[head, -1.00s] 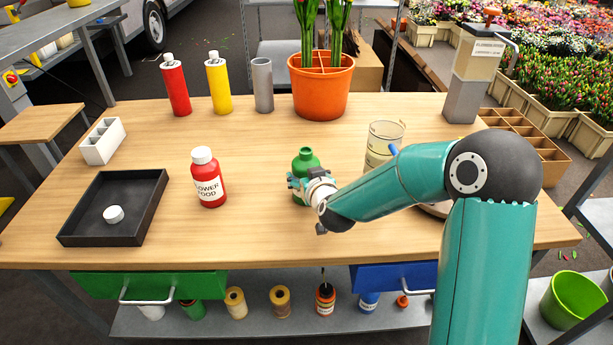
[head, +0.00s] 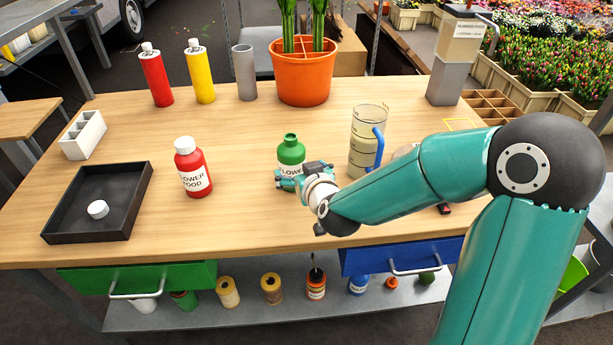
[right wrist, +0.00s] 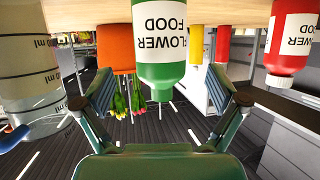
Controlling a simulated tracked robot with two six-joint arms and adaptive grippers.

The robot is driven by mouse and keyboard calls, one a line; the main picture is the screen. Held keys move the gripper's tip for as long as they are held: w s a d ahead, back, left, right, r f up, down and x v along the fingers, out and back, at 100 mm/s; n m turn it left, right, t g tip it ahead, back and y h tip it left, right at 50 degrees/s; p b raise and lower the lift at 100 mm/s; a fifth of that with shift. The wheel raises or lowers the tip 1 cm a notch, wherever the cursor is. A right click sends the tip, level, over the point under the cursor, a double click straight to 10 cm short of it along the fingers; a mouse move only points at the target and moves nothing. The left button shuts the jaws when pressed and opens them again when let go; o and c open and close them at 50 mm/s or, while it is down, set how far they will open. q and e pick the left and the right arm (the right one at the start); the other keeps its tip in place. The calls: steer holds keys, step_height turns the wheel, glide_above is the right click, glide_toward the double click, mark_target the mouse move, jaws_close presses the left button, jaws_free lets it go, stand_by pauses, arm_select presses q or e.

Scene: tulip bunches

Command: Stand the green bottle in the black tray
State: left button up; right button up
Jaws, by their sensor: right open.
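The green bottle (head: 291,150) stands upright on the wooden table, its white label partly hidden by my right gripper (head: 293,181). My right gripper is open at the bottle's lower part, on its near side. In the right wrist view, which is upside down, the bottle (right wrist: 168,75) sits between the two spread fingers (right wrist: 160,98), with a visible gap on each side. The black tray (head: 118,178) lies at the table's left front, with a small white cap (head: 98,209) in it. My left gripper is not in view.
A red flower food bottle (head: 194,172) stands between the tray and the green bottle. A measuring jug (head: 366,135) with a blue handle is to the right. A white divided holder (head: 83,137) stands behind the tray. The table between the red and green bottles is clear.

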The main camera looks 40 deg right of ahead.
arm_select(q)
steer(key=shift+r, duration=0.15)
arm_select(e)
steer(key=shift+v, duration=2.4)
